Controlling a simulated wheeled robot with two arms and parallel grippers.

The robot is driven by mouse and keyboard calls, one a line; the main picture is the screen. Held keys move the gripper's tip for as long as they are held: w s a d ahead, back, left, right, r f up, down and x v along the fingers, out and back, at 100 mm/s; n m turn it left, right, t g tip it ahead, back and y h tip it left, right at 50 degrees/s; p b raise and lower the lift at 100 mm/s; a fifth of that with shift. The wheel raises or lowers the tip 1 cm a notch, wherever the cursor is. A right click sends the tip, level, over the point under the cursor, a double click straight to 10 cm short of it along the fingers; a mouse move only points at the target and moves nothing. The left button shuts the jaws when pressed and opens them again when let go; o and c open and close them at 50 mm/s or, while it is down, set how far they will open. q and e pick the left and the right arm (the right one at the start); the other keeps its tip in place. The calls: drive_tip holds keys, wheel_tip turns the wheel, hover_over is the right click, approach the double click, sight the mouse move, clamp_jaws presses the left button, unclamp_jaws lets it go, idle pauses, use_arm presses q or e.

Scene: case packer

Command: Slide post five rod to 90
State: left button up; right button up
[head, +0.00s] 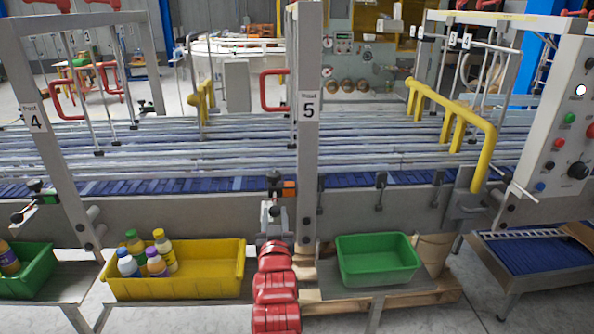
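Post five (308,150) is a grey upright with a "5" label, standing at the near side of the conveyor. Beside its left edge is a clamp with a black knob (273,178) and an orange block (290,189), at the near rail. I cannot clearly make out the rod or any scale reading there. My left gripper (270,207) is just below the knob, at the end of my red arm. Whether its fingers touch the clamp or are closed cannot be told. My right gripper is not in view.
A yellow bin (180,288) with several bottles stands left of my arm, and an empty green bin (377,274) right of it. Post four (52,150) is at left. Yellow guard bars (455,118) and a control panel (567,130) are at right.

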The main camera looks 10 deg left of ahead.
use_arm(q)
clamp_jaws()
drive_tip(key=shift+v, duration=2.05)
drive_tip(key=o, duration=0.8)
unclamp_jaws()
drive_tip(key=shift+c, duration=0.2)
drive_tip(key=p+v, duration=0.3)
drive_tip(key=v, duration=0.4)
drive_tip(key=shift+w, duration=0.15)
